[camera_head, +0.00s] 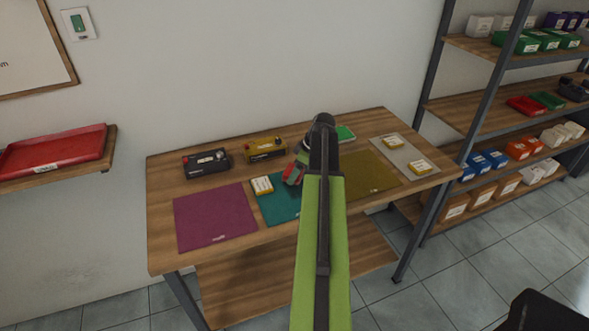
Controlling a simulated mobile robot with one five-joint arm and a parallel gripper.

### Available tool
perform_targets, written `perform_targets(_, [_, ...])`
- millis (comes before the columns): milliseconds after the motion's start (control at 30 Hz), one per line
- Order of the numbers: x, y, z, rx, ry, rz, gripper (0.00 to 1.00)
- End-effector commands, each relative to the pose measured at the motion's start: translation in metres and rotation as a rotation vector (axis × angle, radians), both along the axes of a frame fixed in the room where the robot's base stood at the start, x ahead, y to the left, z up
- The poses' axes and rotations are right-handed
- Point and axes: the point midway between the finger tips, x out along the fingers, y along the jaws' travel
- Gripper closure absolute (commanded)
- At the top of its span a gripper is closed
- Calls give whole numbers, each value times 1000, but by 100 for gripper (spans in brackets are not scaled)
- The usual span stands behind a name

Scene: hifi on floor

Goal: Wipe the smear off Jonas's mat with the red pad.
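Several mats lie on the wooden table: a magenta mat (215,217) at left, a teal mat (279,209), an olive mat (368,178) and a grey mat (392,146) at right. Their small labels are too small to read, so I cannot tell which is Jonas's. I can make out no smear on any of them. A small red piece, likely the red pad (292,174), shows tilted at my gripper (298,168), over the back of the teal mat. My arm hides much of the gripper, and its fingers cannot be made out clearly.
A black device (206,162) and a yellow device (265,149) stand at the table's back. A green pad (345,133) lies behind the olive mat. Small labelled boxes rest on the teal (262,185) and grey mats. A red tray (52,150) sits on the left shelf; a stocked rack stands right.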

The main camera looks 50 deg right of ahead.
Motion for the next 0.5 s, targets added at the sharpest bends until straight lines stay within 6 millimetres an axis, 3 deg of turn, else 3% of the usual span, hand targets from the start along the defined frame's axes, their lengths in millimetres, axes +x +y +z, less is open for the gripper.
perform_targets(100, [-13, 7, -3, 0, 5, 0, 55])
perform_targets(500, [-28, 16, -2, 1, 7, 0, 56])
